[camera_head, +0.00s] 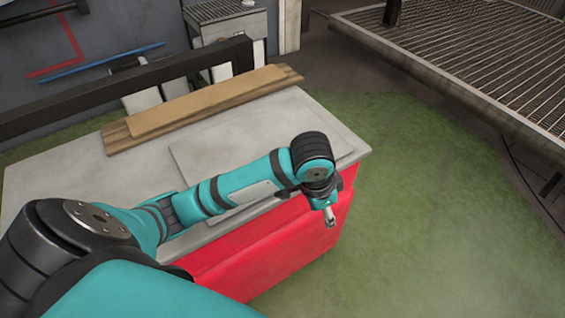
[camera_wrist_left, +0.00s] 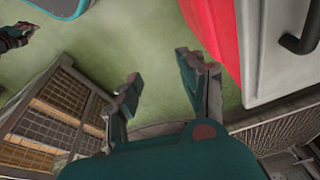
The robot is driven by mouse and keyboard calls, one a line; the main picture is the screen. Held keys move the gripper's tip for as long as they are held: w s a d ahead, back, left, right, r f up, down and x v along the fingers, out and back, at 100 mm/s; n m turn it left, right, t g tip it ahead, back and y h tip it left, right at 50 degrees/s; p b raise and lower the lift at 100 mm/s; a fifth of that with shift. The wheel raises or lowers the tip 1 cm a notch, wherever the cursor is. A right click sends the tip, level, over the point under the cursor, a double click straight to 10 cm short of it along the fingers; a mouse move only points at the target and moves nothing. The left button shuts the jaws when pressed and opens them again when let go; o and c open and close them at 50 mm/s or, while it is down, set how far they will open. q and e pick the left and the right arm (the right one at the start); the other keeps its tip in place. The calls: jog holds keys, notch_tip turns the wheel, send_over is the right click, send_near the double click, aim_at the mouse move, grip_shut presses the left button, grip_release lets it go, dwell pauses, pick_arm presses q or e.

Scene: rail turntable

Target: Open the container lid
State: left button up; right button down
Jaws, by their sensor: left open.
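The container (camera_head: 270,253) is a red box with a grey top in the head view. A flat grey panel, seemingly its lid (camera_head: 245,135), lies level and closed on the top. My left arm crosses over it and hides part of it. The red side (camera_wrist_left: 213,35) and a grey face with a black handle (camera_wrist_left: 300,38) show at the right. A small part at the top left looks like my right gripper (camera_wrist_left: 18,36).
Wooden planks (camera_head: 205,105) lie along the back of the grey top. A dark beam (camera_head: 125,88) runs behind them. A metal grating (camera_head: 470,55) stands at the upper right. Green floor (camera_head: 420,200) to the right of the box is clear.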

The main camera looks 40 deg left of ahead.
pick_arm(q)
jog(key=w+a+r+n+g+y, duration=0.1)
jog(key=w+a+r+y, duration=0.15)
jog(key=a+r, duration=0.45)
jog(key=w+a+r+n+g+y, duration=0.1)
jog(key=w+a+r+n, duration=0.1)
jog(key=w+a+r, duration=0.4)
jog(key=shift+m, duration=0.3)
jog(key=a+f, duration=0.1)
jog(key=f, duration=0.4)
jog(key=a+f, duration=0.1)
jog(key=f, duration=0.4)
jog(key=a+f, duration=0.1)
jog(key=f, duration=0.4)
jog(key=shift+s+a+f, duration=0.2)
jog(key=shift+s+a, duration=0.05)
jog(key=shift+a, duration=0.15)
grip_shut()
